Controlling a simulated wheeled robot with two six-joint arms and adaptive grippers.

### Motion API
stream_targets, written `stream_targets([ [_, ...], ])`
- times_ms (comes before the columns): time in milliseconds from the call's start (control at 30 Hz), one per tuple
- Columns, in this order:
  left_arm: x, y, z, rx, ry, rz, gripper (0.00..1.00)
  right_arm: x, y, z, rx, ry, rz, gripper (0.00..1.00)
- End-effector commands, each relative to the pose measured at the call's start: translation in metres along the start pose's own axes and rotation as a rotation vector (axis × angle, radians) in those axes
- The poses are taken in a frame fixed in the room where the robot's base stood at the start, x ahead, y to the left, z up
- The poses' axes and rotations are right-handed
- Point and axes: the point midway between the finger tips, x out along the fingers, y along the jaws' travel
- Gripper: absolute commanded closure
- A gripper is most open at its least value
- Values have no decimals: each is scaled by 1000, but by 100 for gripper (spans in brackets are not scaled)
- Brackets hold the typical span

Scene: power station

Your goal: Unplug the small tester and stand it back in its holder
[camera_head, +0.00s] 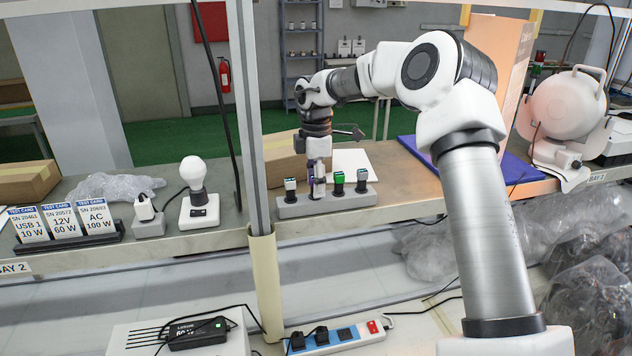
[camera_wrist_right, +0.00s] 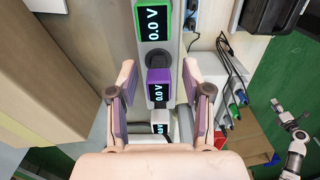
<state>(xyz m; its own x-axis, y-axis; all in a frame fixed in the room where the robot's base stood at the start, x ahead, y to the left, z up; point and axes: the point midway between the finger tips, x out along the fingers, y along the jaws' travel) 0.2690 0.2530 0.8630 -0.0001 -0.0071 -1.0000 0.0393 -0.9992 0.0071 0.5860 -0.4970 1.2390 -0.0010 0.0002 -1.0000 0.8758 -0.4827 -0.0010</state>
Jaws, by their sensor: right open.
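A grey strip (camera_head: 327,202) on the shelf carries several small upright testers. In the wrist view the purple tester (camera_wrist_right: 158,88) and the green tester (camera_wrist_right: 152,20) show 0.0 V, and a white tester (camera_wrist_right: 160,127) is partly hidden. A dark round socket shows between purple and green.
Left on the shelf are a white device in a grey block (camera_head: 148,224), a bulb on a base (camera_head: 199,208) and test cards (camera_head: 62,222). A post (camera_head: 247,120) stands just left of the grey strip. A power strip (camera_head: 335,340) lies below.

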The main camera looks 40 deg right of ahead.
Motion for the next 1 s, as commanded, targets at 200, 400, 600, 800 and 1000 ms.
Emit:
stream_targets([
  [200, 0, 0, 0, 0, 0, 0, 48, -28, 1, 0, 1, 2, 5, 51],
  [400, 0, 0, 0, 0, 0, 0, 48, -80, 1, 0, 1, 1, 6, 51],
  [600, 0, 0, 0, 0, 0, 0, 48, -115, 0, 0, 0, 0, 3, 51],
  [800, 0, 0, 0, 0, 0, 0, 48, -120, 0, 0, 0, 0, 0, 51],
  [1000, 0, 0, 0, 0, 0, 0, 48, -120, 0, 0, 0, 0, 0, 51],
])
